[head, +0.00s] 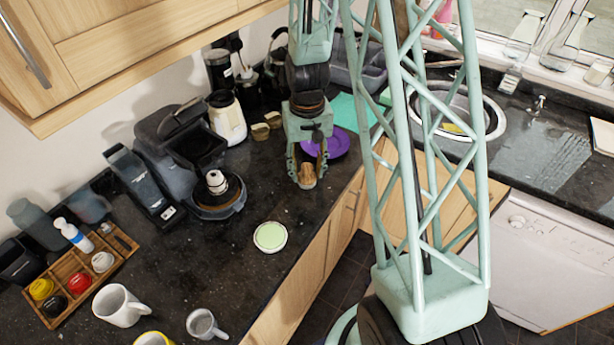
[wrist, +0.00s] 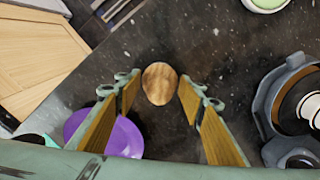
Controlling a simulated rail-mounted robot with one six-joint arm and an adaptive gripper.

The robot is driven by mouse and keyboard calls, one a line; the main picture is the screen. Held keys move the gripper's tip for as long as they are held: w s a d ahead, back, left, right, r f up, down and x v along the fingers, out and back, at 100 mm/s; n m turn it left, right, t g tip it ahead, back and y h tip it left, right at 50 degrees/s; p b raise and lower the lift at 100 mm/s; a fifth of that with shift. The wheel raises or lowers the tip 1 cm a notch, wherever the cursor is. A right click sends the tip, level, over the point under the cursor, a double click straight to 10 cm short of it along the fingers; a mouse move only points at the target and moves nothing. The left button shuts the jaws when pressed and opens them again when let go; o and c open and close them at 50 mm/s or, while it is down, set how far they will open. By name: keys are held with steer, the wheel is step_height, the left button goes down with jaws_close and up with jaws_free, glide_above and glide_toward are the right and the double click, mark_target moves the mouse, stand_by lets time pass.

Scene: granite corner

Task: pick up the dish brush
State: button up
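The dish brush shows in the wrist view as a round brown wooden top (wrist: 160,83), seen from above; its bristles are hidden. In the head view the brush (head: 308,174) is a small brown shape on the dark counter. My gripper (head: 307,178) is open and points down, with its fingers on either side of the brush. In the wrist view my gripper (wrist: 158,97) has a gap between each wood-coloured finger pad and the brush top. I see no contact.
A purple plate (head: 329,146) lies close behind the brush. A coffee machine (head: 205,165) stands to the left. A pale green round lid or dish (head: 270,237) lies in front. The counter edge runs close on the right. Mugs (head: 121,306) and a wooden tray (head: 117,262) stand at front left.

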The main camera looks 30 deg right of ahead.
mark_target(307, 166)
steer(key=c, duration=0.5)
steer(key=shift+c, duration=0.2)
steer(key=shift+r, duration=0.2)
steer(key=shift+r, duration=1.6)
steer(key=s+a+b, duration=0.2)
steer(key=s+a, duration=0.1)
steer(key=s, duration=0.7)
steer(key=shift+s+r, duration=0.35)
steer(key=shift+s, duration=0.05)
steer(key=s+b, duration=0.1)
steer(key=b, duration=0.1)
steer(key=s+a+b, duration=0.1)
steer(key=s+b, duration=0.1)
steer(key=b, duration=0.1)
steer(key=s+b, duration=0.1)
steer(key=b, duration=0.2)
steer(key=shift+s+a+r, duration=0.15)
steer(key=shift+r, duration=0.1)
steer(key=shift+s+r, duration=0.1)
steer(key=shift+s, duration=0.05)
